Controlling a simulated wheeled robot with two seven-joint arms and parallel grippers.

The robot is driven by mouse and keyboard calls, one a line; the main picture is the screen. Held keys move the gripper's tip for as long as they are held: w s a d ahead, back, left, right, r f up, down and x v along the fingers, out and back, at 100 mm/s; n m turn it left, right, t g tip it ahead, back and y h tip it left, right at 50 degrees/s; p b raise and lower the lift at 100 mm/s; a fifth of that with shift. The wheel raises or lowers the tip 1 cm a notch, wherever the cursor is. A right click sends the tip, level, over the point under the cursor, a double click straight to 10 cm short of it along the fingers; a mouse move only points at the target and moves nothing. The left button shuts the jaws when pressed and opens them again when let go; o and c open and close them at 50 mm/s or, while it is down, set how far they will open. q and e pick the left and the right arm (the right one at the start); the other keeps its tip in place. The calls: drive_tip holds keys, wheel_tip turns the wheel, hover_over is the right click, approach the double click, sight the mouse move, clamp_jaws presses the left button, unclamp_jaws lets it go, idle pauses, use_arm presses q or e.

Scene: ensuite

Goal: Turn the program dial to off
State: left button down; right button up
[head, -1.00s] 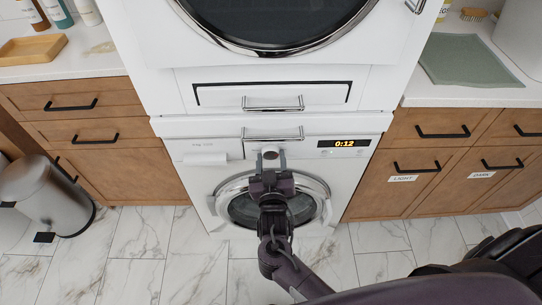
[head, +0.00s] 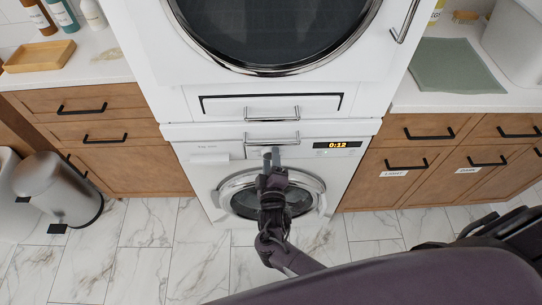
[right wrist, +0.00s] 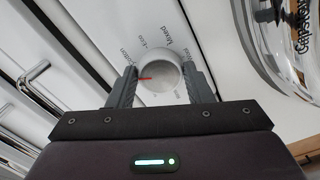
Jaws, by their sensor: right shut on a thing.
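The program dial (right wrist: 160,72) is a round white knob with a red mark on its left side in the right wrist view. Printed labels ring it; "Cotton", "Eco" and "Mixed" are partly legible, and the off label cannot be made out. My right gripper (right wrist: 160,80) has one finger on each side of the dial and is shut on it. In the head view my right gripper (head: 271,154) reaches up to the control panel of the lower washing machine (head: 190,172) and hides most of the dial. My left gripper is not in view.
The washer's display (head: 337,145) reads 0:12 to the right of the dial. A metal handle (head: 272,140) runs just above the gripper. The round washer door (head: 313,187) lies below it. Wooden drawers (head: 100,130) flank both sides; a bin (head: 62,187) stands at the left.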

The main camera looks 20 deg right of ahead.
drive_tip(key=n+p, duration=0.2)
drive_tip(key=n, duration=0.2)
drive_tip(key=shift+r+n, duration=0.15)
drive_tip(key=shift+n, duration=0.25)
idle(0.4)
drive_tip(key=o, duration=1)
drive_tip(key=v, duration=0.7)
drive_tip(key=shift+s+a, duration=0.15)
drive_tip(key=shift+s, duration=0.25)
